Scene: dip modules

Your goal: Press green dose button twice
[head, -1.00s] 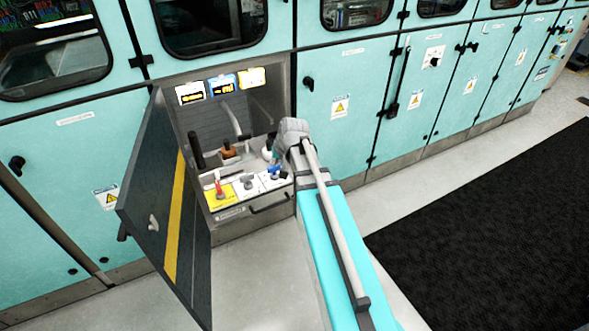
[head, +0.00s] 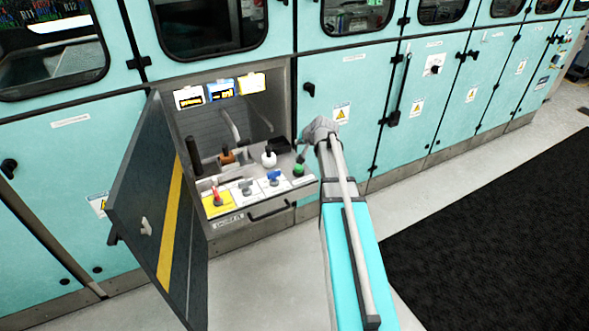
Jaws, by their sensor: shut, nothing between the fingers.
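The green button (head: 299,169) is at the right end of the control shelf inside the open cabinet bay. My gripper (head: 302,157) is shut and empty, reaching in from the right with its tip just above the green button. It is small in this view, and I cannot tell whether the tip touches the button.
The shelf also holds a red control on a yellow plate (head: 215,209), a blue valve handle (head: 273,178), a grey handle (head: 245,186), and levers with white (head: 268,158), brown (head: 227,156) and black knobs. The dark cabinet door (head: 150,215) stands open at left. Three small displays are above.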

